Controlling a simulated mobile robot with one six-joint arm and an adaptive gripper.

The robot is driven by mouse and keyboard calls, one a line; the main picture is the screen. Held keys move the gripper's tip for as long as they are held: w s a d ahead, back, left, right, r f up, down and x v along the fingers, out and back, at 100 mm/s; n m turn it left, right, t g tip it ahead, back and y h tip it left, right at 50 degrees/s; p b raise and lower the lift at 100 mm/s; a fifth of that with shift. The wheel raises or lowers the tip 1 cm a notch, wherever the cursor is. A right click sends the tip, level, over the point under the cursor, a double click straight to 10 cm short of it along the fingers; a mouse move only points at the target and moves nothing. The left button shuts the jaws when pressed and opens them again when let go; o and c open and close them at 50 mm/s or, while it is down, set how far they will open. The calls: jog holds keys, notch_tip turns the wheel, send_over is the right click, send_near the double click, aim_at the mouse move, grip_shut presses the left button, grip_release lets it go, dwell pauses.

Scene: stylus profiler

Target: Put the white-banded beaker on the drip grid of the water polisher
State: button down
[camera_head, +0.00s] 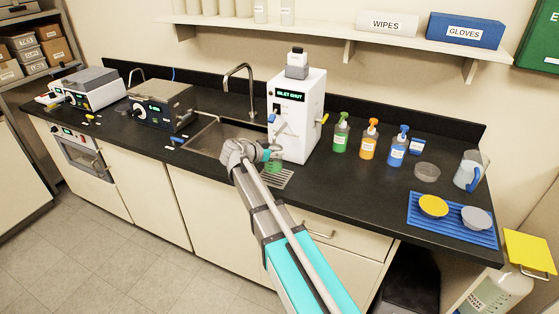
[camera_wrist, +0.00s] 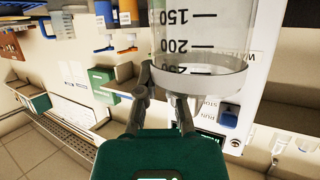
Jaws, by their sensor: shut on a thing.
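My gripper (camera_head: 258,155) is shut on a clear graduated beaker (camera_wrist: 203,28), with its fingers (camera_wrist: 165,85) against the beaker's lower edge in the wrist view. Marks 150 and 200 show on the glass; a pale ring shows there, but I cannot tell if it is the white band. The water polisher (camera_head: 300,115) is the white unit reading INLET SHUT. Its drip grid (camera_head: 277,179) lies at its foot, just below the beaker in the picture. I cannot tell whether the beaker touches it.
A sink (camera_head: 205,137) with a tall tap (camera_head: 240,75) is left of the polisher. Green, orange and blue pump bottles (camera_head: 369,139) stand to its right. Farther right are a clear dish (camera_head: 427,172), a pitcher (camera_head: 467,172) and a blue mat (camera_head: 450,235).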

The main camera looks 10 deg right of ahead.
aim_at(274, 160)
jog(key=shift+w+d+f+b, duration=0.15)
jog(key=shift+d+f+b, duration=0.15)
jog(key=shift+f, duration=0.05)
notch_tip(274, 160, down, 3)
jog(key=b, duration=0.3)
jog(key=shift+f, duration=0.1)
jog(key=c, duration=0.8)
grip_release()
jog(key=shift+o, duration=0.2)
jog(key=shift+r, duration=0.25)
jog(key=p+v, duration=0.4)
jog(key=v, duration=0.8)
jog(key=shift+p, duration=0.35)
jog(key=shift+f, duration=0.15)
